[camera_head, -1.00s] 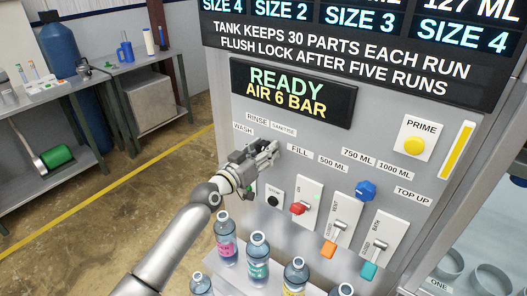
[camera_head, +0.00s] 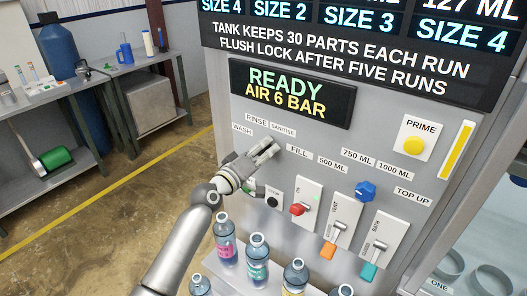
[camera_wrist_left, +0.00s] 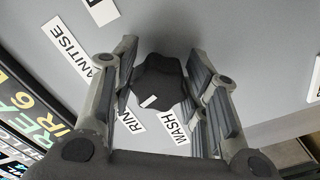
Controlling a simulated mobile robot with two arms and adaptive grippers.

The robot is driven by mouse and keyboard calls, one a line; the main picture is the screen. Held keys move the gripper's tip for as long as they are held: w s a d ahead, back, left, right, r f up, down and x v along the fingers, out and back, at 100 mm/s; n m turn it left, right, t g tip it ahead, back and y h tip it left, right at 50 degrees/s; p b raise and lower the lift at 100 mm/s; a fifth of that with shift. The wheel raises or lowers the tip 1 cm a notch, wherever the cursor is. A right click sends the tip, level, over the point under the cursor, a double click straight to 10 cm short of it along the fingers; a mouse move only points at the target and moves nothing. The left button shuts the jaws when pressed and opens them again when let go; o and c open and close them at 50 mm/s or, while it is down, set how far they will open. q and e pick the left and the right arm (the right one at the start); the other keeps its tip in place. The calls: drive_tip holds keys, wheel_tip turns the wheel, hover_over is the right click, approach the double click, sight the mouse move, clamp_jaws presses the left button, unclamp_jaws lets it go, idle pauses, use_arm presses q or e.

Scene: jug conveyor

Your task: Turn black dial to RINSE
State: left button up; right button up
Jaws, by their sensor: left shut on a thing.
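The black dial (camera_wrist_left: 158,80) sits between the fingers of my left gripper (camera_wrist_left: 160,85) in the left wrist view. The gripper is shut on it, one finger on each side. The dial's white mark points between the RINSE label (camera_wrist_left: 130,117) and the WASH label (camera_wrist_left: 174,125), nearer RINSE. The SANITISE label (camera_wrist_left: 70,50) lies farther left. In the head view my left gripper (camera_head: 264,153) is at the panel, just below the RINSE label (camera_head: 257,119), and hides the dial. My right gripper is not in view.
Several bottles, one pink-labelled (camera_head: 226,248), stand below the gripper. The display (camera_head: 290,93) reads READY, AIR 6 BAR.

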use_arm(q)
drive_tip(key=shift+n, duration=0.5)
drive_tip(key=o, duration=1)
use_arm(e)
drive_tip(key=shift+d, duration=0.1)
use_arm(q)
drive_tip(key=v, duration=1.2)
